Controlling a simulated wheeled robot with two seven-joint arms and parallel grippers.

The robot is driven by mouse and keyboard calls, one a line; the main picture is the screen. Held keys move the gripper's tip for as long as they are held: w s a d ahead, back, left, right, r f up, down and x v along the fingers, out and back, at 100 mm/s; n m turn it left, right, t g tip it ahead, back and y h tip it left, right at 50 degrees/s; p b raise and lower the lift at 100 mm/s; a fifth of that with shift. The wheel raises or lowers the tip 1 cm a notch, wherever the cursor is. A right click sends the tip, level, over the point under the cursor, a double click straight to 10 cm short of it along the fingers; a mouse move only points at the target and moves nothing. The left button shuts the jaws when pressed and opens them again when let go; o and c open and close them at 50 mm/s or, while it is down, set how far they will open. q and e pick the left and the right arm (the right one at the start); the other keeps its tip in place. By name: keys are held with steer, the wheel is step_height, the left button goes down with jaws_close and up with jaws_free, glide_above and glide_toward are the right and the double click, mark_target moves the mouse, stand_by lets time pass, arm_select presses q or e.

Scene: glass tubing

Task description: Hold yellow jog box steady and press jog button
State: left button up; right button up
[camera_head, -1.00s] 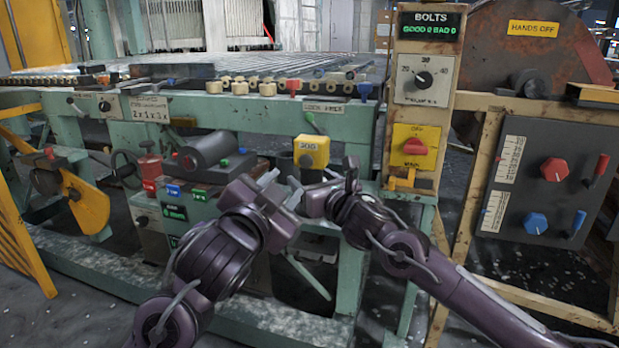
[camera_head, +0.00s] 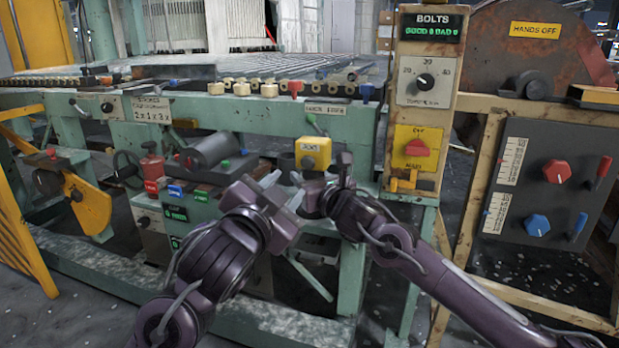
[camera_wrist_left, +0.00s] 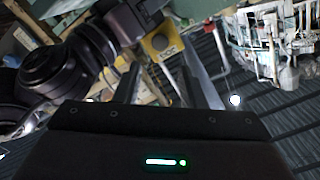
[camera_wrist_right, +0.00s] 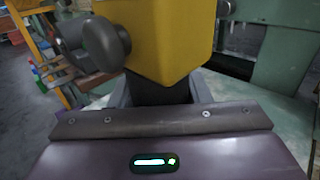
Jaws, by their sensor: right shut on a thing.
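In the left wrist view the box (camera_wrist_left: 161,43) with a dark round spot shows beyond the spread fingers (camera_wrist_left: 165,85).
A panel post (camera_head: 425,90) with a red switch (camera_head: 416,147) stands right of the box. A grey roller (camera_head: 212,150) and red, blue and green buttons (camera_head: 174,190) lie to the left. The green frame rail (camera_head: 220,118) runs behind. A grey control panel (camera_head: 545,190) is farther right.

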arm_select(q)
jaws_close()
stand_by(1.6)
